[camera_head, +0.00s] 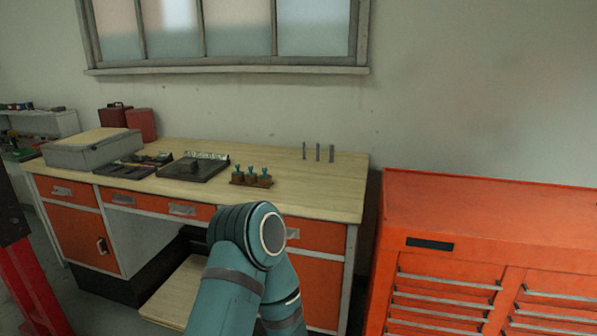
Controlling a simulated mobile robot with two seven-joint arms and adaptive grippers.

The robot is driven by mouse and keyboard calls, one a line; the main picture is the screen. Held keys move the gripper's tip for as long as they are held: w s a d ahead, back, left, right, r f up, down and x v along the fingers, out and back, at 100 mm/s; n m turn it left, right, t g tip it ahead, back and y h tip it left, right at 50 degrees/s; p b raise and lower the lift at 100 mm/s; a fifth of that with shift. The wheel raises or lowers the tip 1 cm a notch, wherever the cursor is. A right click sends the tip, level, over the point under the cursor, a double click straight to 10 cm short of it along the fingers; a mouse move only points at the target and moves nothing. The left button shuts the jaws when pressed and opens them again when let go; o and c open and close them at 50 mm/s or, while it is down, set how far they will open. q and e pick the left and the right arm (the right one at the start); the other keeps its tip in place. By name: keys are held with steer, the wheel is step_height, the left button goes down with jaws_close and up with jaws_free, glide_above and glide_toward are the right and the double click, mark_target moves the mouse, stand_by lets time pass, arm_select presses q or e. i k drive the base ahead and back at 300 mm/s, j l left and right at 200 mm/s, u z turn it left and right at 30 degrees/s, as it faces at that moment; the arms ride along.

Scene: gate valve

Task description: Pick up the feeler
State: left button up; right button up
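I cannot tell for certain which thing is the feeler. On the wooden workbench (310,195), a small brown holder (251,180) carries three teal-handled tools (251,172) standing upright. Three thin grey upright pins (318,152) stand behind them to the right, near the wall. A dark open case (194,167) lies left of the holder, with a flat dark tray (135,165) of small parts beside it. Neither gripper is in view. One teal arm link of mine fills the lower middle and hides part of the bench front.
A grey box (92,150) and red canisters (141,124) stand at the bench's left end. An orange drawer cabinet (490,215) stands to the right, past a narrow gap. The bench's right front top is clear. A red post (32,285) is at far left.

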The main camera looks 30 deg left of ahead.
mark_target(251, 167)
steer(key=j+z, duration=0.35)
steer(key=z, duration=0.15)
steer(key=j+z, duration=0.45)
steer(key=k+j+z, duration=0.1)
steer(key=j+z, duration=0.15)
steer(key=j, duration=0.2)
steer(key=k+j+z, duration=0.1)
steer(key=j+z, duration=0.15)
steer(key=j, duration=0.2)
steer(key=k+j, duration=0.15)
steer(key=j, duration=0.25)
steer(key=k+j+z, duration=0.1)
steer(key=j, duration=0.25)
steer(key=k+j+z, duration=0.1)
steer(key=j, duration=0.3)
steer(key=k+j, duration=0.25)
steer(key=k+j+z, duration=0.1)
steer(key=j, duration=0.35)
steer(key=k, duration=0.1)
